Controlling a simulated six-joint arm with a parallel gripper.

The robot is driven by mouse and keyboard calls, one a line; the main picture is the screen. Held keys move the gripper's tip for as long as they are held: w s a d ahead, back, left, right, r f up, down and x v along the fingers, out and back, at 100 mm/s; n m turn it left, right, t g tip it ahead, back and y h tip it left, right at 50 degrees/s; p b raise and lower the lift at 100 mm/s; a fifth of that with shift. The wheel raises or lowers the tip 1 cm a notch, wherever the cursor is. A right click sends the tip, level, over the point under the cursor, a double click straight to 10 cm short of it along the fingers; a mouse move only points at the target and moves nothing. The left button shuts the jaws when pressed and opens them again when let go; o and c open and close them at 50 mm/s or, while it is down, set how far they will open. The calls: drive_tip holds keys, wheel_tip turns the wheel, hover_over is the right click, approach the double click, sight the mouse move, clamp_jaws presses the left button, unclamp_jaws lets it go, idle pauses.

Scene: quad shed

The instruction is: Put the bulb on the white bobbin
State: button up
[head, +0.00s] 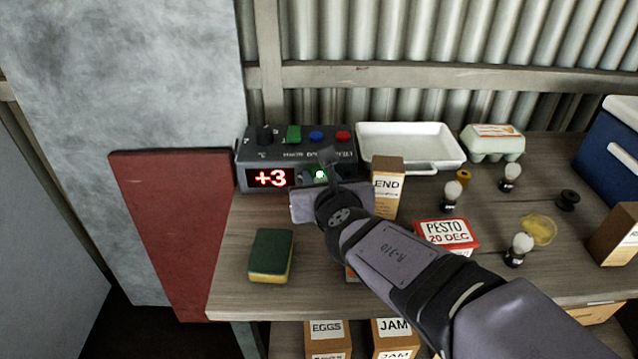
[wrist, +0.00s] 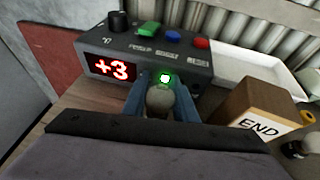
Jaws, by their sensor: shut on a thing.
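My gripper (wrist: 160,98) is shut on a bulb with a pale round top (wrist: 160,104), held between its two blue fingers. The bulb is just in front of a device with a glowing green light (wrist: 165,79); I cannot tell whether they touch. In the head view my arm hides most of the gripper and the bulb. Other pale-topped bulbs with dark bases stand on the right of the bench: one bulb (head: 452,192), a second bulb (head: 510,177) and a third bulb (head: 520,246). I cannot make out a white bobbin; a black bobbin (head: 568,200) and a yellow bobbin (head: 464,176) are visible.
The dark device (head: 247,160) shows +3 and has coloured buttons. A white tray (head: 455,150), an egg box (head: 494,142), an END carton (head: 387,192) and a PESTO tub (head: 447,235) stand rightward. A sponge (head: 271,255) lies front left. A yellow disc (head: 540,229) lies at right.

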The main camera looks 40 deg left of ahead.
drive_tip(key=shift+f, duration=0.15)
drive_tip(key=o, duration=0.8)
drive_tip(key=shift+s+d+r, duration=0.1)
drive_tip(key=shift+d+r, duration=0.05)
drive_tip(key=shift+r, duration=0.15)
drive_tip(key=p+v, duration=0.2)
drive_tip(key=v, duration=0.9)
drive_tip(key=shift+s+d, duration=0.2)
drive_tip(key=shift+d, duration=0.1)
